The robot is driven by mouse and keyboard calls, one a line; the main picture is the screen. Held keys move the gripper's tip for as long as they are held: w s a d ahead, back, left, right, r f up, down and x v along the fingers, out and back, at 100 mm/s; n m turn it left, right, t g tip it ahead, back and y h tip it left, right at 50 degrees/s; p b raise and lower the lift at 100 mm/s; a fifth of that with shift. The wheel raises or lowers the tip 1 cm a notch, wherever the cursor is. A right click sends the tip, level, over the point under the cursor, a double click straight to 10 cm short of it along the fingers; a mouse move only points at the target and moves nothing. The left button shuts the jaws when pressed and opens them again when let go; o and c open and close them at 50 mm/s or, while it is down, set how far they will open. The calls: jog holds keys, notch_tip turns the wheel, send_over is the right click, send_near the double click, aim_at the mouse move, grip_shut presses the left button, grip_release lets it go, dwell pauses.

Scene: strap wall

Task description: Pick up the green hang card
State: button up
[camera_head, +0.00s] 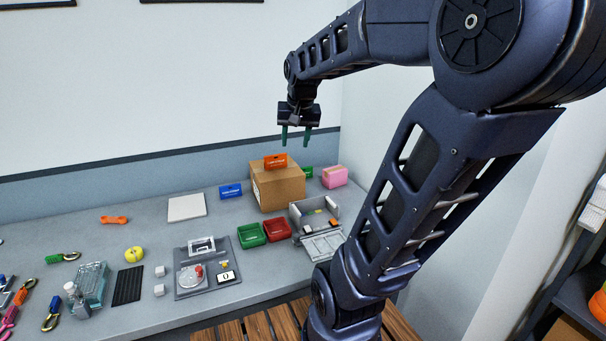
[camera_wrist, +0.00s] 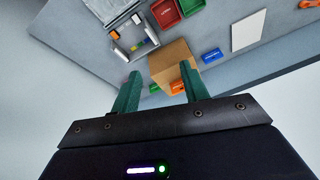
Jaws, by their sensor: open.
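The green hang card (camera_head: 308,172) stands on the bench behind the right side of a cardboard box, and the box hides part of it in the head view. In the wrist view a small piece of the green card (camera_wrist: 154,88) shows beside the box, between my fingers in the picture. My gripper (camera_head: 296,142) is open and empty, fingers pointing down, well above the box and the card. Its two green fingers also show in the wrist view (camera_wrist: 161,72), apart with nothing between them.
The cardboard box (camera_head: 278,189) has an orange card (camera_head: 276,161) on top. A blue card (camera_head: 230,191) stands left of it, a pink box (camera_head: 334,177) right. Green (camera_head: 251,236) and red (camera_head: 278,229) bins and a grey open-topped holder (camera_head: 315,214) are in front. The wall is close behind.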

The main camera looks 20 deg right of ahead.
jog(key=w+d+m+g, duration=0.1)
jog(key=w+d+m, duration=0.1)
jog(key=w, duration=0.6)
jog(key=w+d+m, duration=0.2)
jog(key=w+d, duration=0.1)
jog(key=w, duration=0.5)
jog(key=m+g, duration=0.3)
jog(key=m, duration=0.8)
send_over(305, 171)
notch_tip(305, 171, down, 27)
jog(key=shift+w+d+f, duration=0.1)
jog(key=shift+d+f, duration=0.15)
jog(key=shift+f, duration=0.15)
notch_tip(305, 171, down, 4)
jog(key=shift+f, duration=0.15)
jog(key=shift+w+a+f, duration=0.1)
jog(key=shift+w+f, duration=0.1)
jog(key=shift+f, duration=1.3)
jog(key=shift+w+a+f, duration=0.1)
jog(key=shift+w+f, duration=0.1)
jog(key=shift+f, duration=1.3)
grip_shut()
